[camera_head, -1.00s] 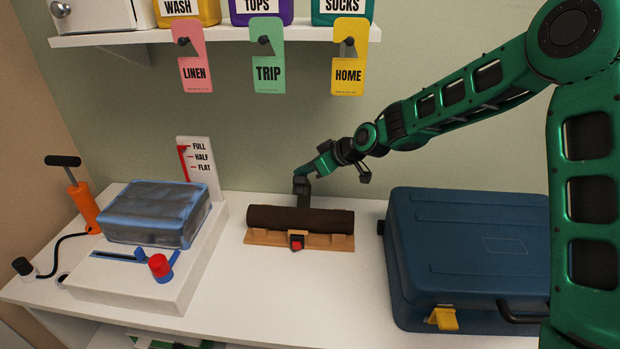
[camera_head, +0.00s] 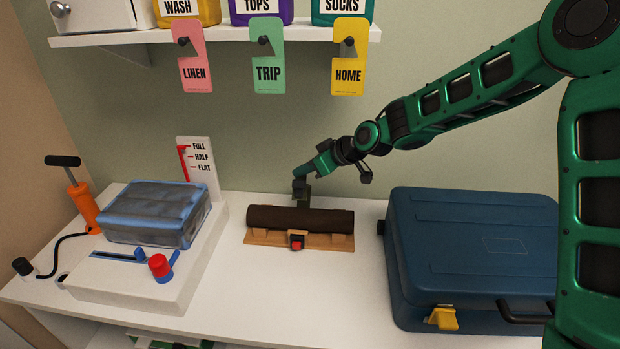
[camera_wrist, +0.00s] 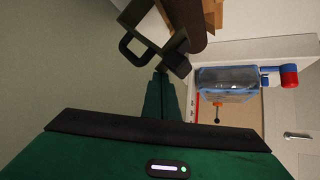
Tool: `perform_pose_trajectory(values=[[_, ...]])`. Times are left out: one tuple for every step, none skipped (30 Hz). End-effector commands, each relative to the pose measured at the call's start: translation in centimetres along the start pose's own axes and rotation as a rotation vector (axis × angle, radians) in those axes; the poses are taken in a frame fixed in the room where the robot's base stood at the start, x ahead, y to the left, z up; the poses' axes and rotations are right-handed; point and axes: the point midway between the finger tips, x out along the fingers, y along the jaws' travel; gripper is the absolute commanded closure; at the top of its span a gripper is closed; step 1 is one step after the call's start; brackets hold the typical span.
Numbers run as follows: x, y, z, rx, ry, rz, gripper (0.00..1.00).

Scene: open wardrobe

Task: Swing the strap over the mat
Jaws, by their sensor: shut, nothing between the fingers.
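The brown rolled mat (camera_head: 280,219) lies in a wooden cradle (camera_head: 262,238) on the white worktop. A red-buttoned buckle (camera_head: 296,240) sits at the cradle's front middle. The dark strap (camera_head: 305,198) stands up behind the mat and does not cross its top. In the wrist view, the strap (camera_wrist: 148,17) and its dark square loop (camera_wrist: 132,50) show beside the mat (camera_wrist: 188,22). My gripper (camera_head: 301,183) is above and behind the mat, close to the strap's upper end. Its fingers (camera_wrist: 162,72) are shut and empty. I cannot tell whether they touch the strap.
A blue case (camera_head: 470,240) stands close on the right. A blue-edged bag (camera_head: 155,212) lies on a white stand at the left, with an orange pump (camera_head: 84,208) beside it. Hanging tags (camera_head: 268,70) and a shelf (camera_head: 220,36) are above. The worktop's front is clear.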

Motion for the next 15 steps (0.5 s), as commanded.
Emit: perform_pose_trajectory(values=[[-0.3,0.1,-0.4,-0.001,0.002,0.002,1.00],[-0.5,0.1,-0.7,-0.001,0.001,0.002,1.00],[-0.7,0.0,-0.9,-0.001,0.001,0.002,1.00],[-0.9,0.1,-1.1,-0.001,0.001,0.001,1.00],[-1.0,0.1,-1.3,-0.001,0.001,0.002,1.00],[-1.2,0.1,-1.6,-0.002,0.002,0.002,1.00],[-1.4,0.1,-1.8,-0.002,0.002,0.002,1.00],[-1.6,0.0,-2.0,-0.002,0.001,0.001,1.00],[-1.8,0.0,-2.2,-0.001,0.001,0.001,1.00],[-1.9,0.0,-2.4,-0.001,0.001,0.001,1.00],[-2.1,0.0,-2.6,-0.001,0.001,0.001,1.00],[-2.3,0.0,-2.9,-0.001,0.001,0.001,1.00],[-2.4,0.0,-3.1,-0.001,0.001,0.001,1.00],[-2.6,0.0,-3.3,-0.001,0.001,0.001,1.00],[-2.8,0.0,-3.6,-0.002,0.001,0.001,1.00]])
